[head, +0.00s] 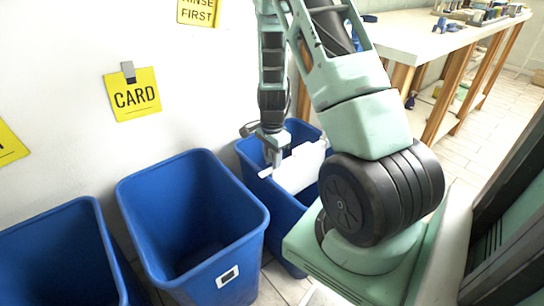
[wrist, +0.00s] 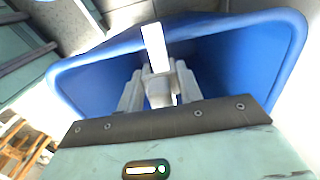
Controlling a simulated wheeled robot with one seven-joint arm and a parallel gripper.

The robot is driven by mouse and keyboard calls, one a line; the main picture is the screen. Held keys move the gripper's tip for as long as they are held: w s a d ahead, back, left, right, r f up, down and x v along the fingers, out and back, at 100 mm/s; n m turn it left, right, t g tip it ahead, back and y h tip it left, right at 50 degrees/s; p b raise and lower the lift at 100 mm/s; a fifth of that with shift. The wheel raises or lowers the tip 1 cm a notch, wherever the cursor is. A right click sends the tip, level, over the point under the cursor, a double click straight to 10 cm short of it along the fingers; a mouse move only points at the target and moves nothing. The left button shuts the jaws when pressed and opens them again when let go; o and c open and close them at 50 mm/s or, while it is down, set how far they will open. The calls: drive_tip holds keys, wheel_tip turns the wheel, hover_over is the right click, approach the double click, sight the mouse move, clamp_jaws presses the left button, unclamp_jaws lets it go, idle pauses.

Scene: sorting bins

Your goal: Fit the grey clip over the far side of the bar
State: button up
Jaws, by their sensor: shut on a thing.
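My gripper (head: 273,152) points down over the right-hand blue bin. In the wrist view its two grey fingers (wrist: 159,92) are shut on a small pale grey piece, which looks like the grey clip (wrist: 160,90). A flat white piece (head: 300,167) sits just below and right of the gripper in the head view. It shows as a narrow white strip (wrist: 154,45) beyond the fingers in the wrist view. I cannot tell whether it is joined to the clip or apart. No bar can be clearly made out.
The right-hand blue bin (head: 248,152) is partly hidden by my arm. An open, empty-looking blue bin (head: 190,165) stands left of it, with another (head: 60,245) further left. A yellow CARD sign (head: 133,97) hangs on the wall. A workbench (head: 420,38) stands back right.

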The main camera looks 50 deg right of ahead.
sight(272, 169)
drive_tip(key=shift+f, duration=0.1)
idle(0.4)
drive_tip(key=shift+f+b, duration=0.4)
drive_tip(key=shift+f, duration=0.35)
drive_tip(key=shift+p, duration=0.4)
idle(0.5)
drive_tip(key=shift+f+b, duration=0.85)
drive_tip(key=shift+f, duration=0.3)
drive_tip(key=o, duration=1)
drive_tip(key=shift+o, duration=0.2)
wheel_tip(272, 169, up, 17)
drive_tip(key=p, duration=0.5)
drive_tip(key=shift+r, duration=0.2)
